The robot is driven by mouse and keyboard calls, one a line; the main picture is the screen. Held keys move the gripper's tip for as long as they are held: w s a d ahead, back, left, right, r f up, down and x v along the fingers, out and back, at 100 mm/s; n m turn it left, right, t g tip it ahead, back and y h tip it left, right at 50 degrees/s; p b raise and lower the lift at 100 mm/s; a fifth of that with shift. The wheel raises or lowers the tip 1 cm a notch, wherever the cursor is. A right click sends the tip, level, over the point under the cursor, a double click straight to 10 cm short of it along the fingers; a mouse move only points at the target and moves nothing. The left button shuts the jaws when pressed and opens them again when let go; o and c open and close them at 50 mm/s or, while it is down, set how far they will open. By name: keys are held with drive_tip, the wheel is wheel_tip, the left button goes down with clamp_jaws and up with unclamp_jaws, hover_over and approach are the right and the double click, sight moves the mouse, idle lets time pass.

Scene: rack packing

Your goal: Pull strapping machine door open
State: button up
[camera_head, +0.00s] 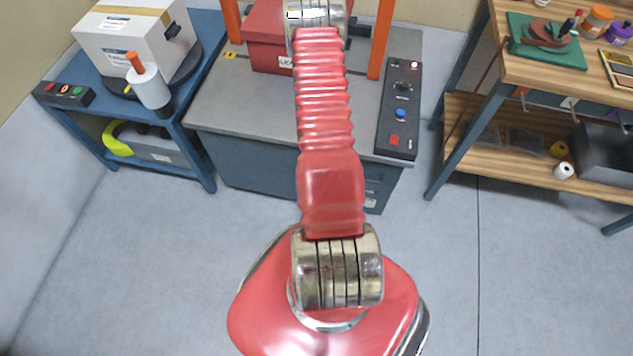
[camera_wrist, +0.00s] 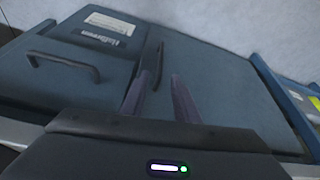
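The strapping machine (camera_head: 245,160) stands ahead in the head view, a grey-topped, blue-grey cabinet with an orange arch. In the wrist view its blue-grey door (camera_wrist: 220,85) fills the middle and right and looks closed. A dark upright bar handle (camera_wrist: 160,58) is on the door's left part. My gripper (camera_wrist: 160,76) is open, its two purple-grey fingers apart and pointing at the door. The handle lies at the gap between the fingertips, close to the left one; I cannot tell whether they touch. My arm hides the gripper in the head view.
A smaller panel with a bar handle (camera_wrist: 62,62) and labels is left of the door. A control box (camera_head: 400,110) and a red box (camera_head: 268,35) are on the machine. A blue cart (camera_head: 195,150) stands left, a wooden workbench (camera_head: 490,75) right. The floor in front is clear.

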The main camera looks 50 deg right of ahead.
drive_tip(key=shift+x, duration=6.85)
drive_tip(key=shift+c, duration=0.7)
clamp_jaws()
drive_tip(key=shift+s, duration=0.1)
